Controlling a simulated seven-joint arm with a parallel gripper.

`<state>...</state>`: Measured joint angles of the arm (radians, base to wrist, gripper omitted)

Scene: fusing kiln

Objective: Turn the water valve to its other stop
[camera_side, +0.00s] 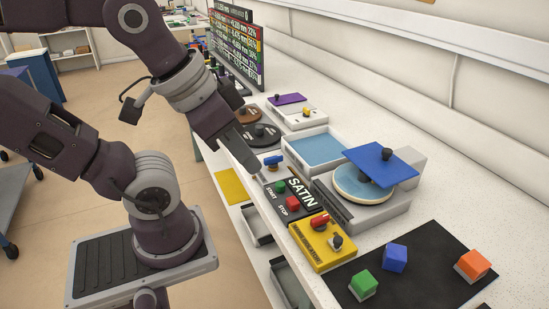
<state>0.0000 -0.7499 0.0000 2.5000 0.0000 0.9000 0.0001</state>
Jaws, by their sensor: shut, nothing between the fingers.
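A small blue valve handle (272,161) sits on a light base at the front of the blue-floored tray, near the middle of the bench. I take it for the water valve; its exact angle is hard to make out. My gripper (253,168) reaches down from the upper left and its fingers are shut and empty. The fingertips are just left of the blue handle in the picture. I cannot tell whether they touch it. Part of the valve's base is hidden.
A panel with green (280,186) and red (292,203) buttons sits close in front. A yellow box (322,255) with a red switch is nearer. A grey machine (372,213) with a blue plate (381,165) stands right. Coloured blocks lie on a black mat (420,275).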

